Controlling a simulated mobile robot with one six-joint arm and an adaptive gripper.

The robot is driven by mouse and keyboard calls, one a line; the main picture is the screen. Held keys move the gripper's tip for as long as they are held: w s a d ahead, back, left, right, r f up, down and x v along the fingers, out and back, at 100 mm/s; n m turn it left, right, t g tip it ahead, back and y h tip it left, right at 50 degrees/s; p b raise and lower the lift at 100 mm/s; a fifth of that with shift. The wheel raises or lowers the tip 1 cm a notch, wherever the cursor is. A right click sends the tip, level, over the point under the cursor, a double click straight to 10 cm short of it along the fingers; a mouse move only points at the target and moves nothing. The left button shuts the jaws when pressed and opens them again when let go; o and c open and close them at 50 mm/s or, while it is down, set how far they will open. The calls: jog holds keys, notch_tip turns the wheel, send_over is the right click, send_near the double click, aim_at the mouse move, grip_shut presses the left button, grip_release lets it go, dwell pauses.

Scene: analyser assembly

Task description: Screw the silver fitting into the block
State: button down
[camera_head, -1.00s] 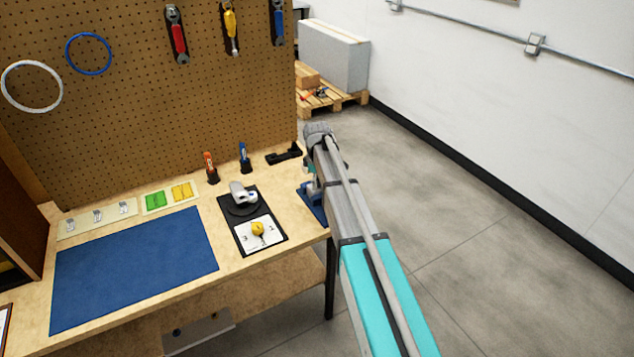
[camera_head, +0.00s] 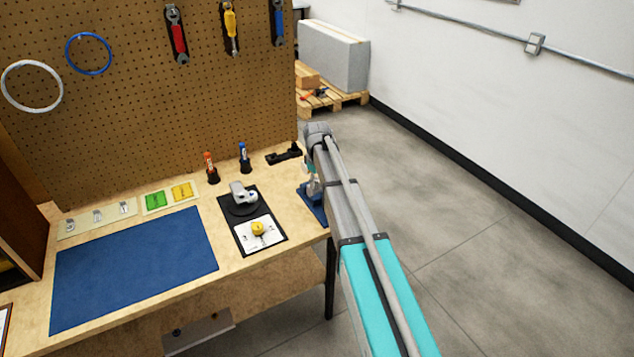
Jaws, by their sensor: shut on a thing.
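My arm reaches to the right end of the bench, and my gripper (camera_head: 313,188) shows only as a small grey part beside the arm, above a blue fixture (camera_head: 311,206). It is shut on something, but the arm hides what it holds. I cannot make out the silver fitting at the gripper. A silver-grey block-like part (camera_head: 243,190) sits on a round black base. I cannot tell whether it is the task's block. Several small silver parts (camera_head: 97,215) stand on a pale tray at the left.
A blue mat (camera_head: 135,268) covers the front left of the bench. A white card with a yellow knob (camera_head: 258,228) lies before the black base.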

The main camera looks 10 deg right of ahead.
jog(key=shift+m, duration=1.9)
jog(key=shift+m, duration=2)
jog(key=shift+m, duration=2.1)
